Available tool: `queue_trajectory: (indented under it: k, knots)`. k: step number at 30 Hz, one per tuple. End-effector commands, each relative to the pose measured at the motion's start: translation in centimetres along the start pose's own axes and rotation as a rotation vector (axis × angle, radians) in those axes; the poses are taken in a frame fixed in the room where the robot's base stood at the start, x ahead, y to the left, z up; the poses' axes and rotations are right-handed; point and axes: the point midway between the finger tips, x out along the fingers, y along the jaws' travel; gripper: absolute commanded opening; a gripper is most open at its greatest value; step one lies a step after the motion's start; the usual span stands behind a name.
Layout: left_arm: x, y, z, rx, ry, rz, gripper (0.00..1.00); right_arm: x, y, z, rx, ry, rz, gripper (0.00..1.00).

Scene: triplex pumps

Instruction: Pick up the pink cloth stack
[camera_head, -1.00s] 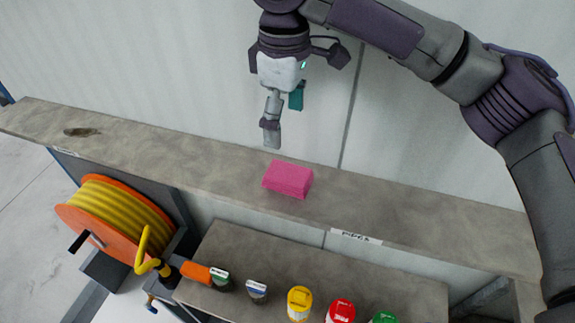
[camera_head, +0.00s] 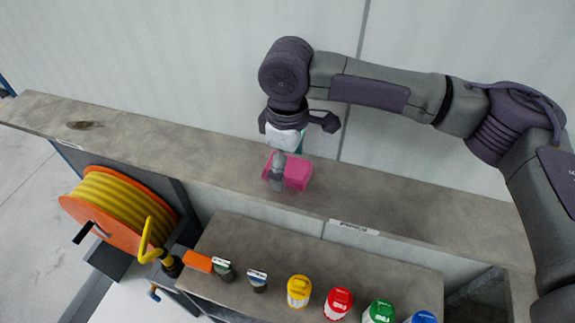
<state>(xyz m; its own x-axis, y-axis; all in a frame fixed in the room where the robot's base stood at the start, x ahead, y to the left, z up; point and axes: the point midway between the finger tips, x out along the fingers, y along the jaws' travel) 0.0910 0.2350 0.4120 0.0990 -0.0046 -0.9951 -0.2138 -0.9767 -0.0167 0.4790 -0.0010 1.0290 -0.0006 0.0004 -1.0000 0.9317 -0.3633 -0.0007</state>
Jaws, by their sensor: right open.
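The pink cloth stack (camera_head: 296,174) lies on the upper grey shelf (camera_head: 400,215), near its middle. My right gripper (camera_head: 280,178) points down at the stack. One finger shows in front of the stack's left part and hides some of it. The other finger is mostly hidden behind the hand and the stack. The gripper is open, and I cannot tell whether its fingers touch the cloth. My left gripper is not in view.
A lower shelf (camera_head: 230,240) holds yellow (camera_head: 299,290), red (camera_head: 338,302) and green (camera_head: 379,311) lidded containers, among other items. An orange reel with yellow hose (camera_head: 115,208) stands at left. The upper shelf is clear on both sides of the stack. A pale wall rises behind.

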Motion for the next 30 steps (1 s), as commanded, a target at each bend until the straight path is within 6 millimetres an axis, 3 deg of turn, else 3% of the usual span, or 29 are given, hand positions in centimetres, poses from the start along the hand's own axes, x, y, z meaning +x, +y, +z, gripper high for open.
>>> queue_trajectory:
  k: [4, 15, 23, 30]
  knots:
    - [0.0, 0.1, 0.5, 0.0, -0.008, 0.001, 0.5, 0.0, 0.0, 0.0, 0.0, 0.0, 0.0, 0.92]
    - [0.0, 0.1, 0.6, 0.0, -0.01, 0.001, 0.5, 0.0, 0.0, 0.0, 0.0, 0.0, 0.0, 0.32]
    - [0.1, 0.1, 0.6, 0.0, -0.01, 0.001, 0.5, -0.4, 0.0, 0.0, 0.0, 0.001, 0.001, 0.32]
    - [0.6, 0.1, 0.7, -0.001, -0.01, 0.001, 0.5, -4.3, 0.0, -0.1, 0.0, 0.003, 0.003, 0.32]
